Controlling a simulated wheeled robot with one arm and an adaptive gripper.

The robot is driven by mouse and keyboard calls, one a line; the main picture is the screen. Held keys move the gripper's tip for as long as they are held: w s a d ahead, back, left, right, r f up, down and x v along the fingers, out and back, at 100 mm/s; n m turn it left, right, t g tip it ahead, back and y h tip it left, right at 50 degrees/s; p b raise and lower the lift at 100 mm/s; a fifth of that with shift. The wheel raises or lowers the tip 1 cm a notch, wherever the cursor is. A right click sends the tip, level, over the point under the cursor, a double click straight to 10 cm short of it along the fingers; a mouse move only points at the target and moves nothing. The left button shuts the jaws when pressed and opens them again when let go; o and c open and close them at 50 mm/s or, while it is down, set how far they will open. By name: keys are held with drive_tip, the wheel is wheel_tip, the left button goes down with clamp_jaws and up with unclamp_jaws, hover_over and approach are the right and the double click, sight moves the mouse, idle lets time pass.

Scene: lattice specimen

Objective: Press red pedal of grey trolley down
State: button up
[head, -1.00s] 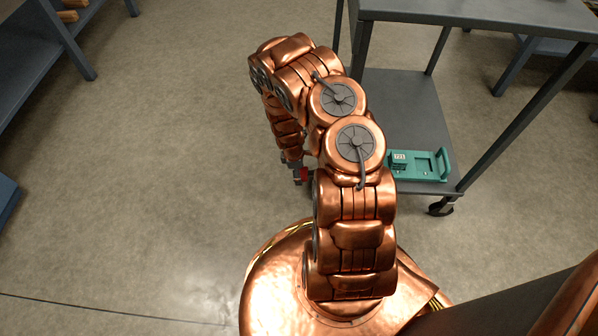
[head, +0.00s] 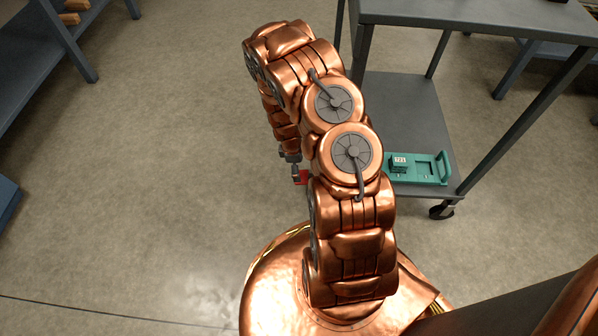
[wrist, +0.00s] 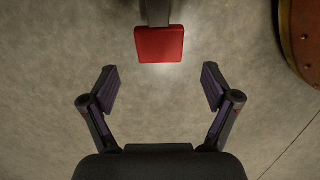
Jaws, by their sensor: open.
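The red pedal (wrist: 160,44) is a flat square pad on a grey stem in the wrist view, above the floor. In the head view the red pedal (head: 302,177) shows just left of my arm, low beside the grey trolley (head: 402,105). My gripper (wrist: 160,87) is open and empty in the wrist view, its two fingers spread wide. The pedal lies beyond the fingertips, centred between them, with no contact visible. In the head view my arm hides most of the gripper and the pedal's mount.
A green tray (head: 415,168) with a small labelled block sits on the trolley's lower shelf. A trolley caster (head: 443,210) stands at the right. Grey shelving (head: 30,60) is at the upper left. The floor (head: 150,200) left of my arm is clear.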

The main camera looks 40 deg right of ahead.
wheel_tip(320, 180, up, 7)
drive_tip(key=shift+w+a+f, duration=0.2)
drive_tip(key=shift+w+a, duration=0.15)
idle(0.7)
drive_tip(key=s+a+r+m+p, duration=0.25)
drive_tip(key=r+p, duration=0.35)
drive_tip(key=r, duration=0.7)
drive_tip(key=s+a+r+m+p, duration=0.1)
drive_tip(key=a+r+p, duration=0.35)
drive_tip(key=r, duration=0.85)
drive_tip(key=s+a+r+m+p, duration=0.2)
drive_tip(key=r+p, duration=0.5)
drive_tip(key=r, duration=0.6)
drive_tip(key=s+a+r+m+p, duration=0.1)
drive_tip(key=s+a+r+p, duration=0.2)
drive_tip(key=s+r+p, duration=0.4)
drive_tip(key=s+a+r+m+p, duration=0.2)
drive_tip(key=s+r+p, duration=0.5)
drive_tip(key=r, duration=0.9)
drive_tip(key=s+a+r+m+y+p, duration=0.1)
drive_tip(key=s+a+r+p, duration=0.4)
drive_tip(key=r, duration=0.7)
drive_tip(key=s+p, duration=0.2)
drive_tip(key=shift+s+r+g+p, duration=0.2)
drive_tip(key=shift+r+g+p, duration=0.1)
drive_tip(key=shift+r+g, duration=0.1)
